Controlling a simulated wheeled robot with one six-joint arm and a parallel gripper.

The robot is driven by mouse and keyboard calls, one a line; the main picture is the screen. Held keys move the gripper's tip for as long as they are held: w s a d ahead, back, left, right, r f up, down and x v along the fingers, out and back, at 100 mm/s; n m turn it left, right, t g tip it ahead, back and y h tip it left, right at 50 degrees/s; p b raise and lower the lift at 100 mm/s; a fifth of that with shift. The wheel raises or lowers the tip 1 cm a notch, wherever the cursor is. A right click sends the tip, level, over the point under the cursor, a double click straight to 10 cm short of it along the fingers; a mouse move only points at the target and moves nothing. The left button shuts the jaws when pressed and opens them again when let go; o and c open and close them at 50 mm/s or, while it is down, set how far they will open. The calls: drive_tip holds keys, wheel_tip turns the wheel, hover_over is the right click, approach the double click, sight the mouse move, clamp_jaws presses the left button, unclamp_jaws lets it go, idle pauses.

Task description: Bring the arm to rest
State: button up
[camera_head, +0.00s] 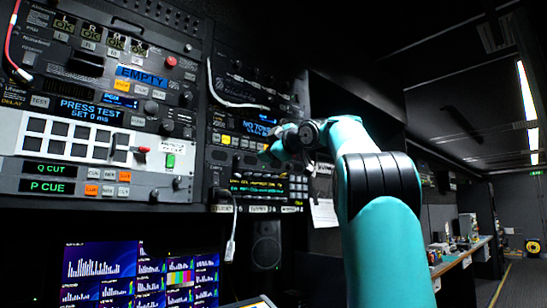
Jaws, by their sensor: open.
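My arm, teal with black joints, rises from the bottom right of the head view and bends left toward the rack. My gripper (268,151) is at the arm's far end, in front of the right-hand rack panels. It is small and dark against the panels, and its fingers are hard to make out. It is open, and I see nothing held in it. I cannot tell whether it touches the panel behind it.
The left rack (75,140) carries buttons, displays and a red-tipped lever (142,150). A white cable (231,245) hangs below the right-hand panels. Monitors (140,272) glow beneath. A workbench (462,253) stands at right, beside an open aisle.

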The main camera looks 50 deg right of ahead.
drive_tip(key=shift+v, duration=1)
drive_tip(key=shift+w, duration=0.1)
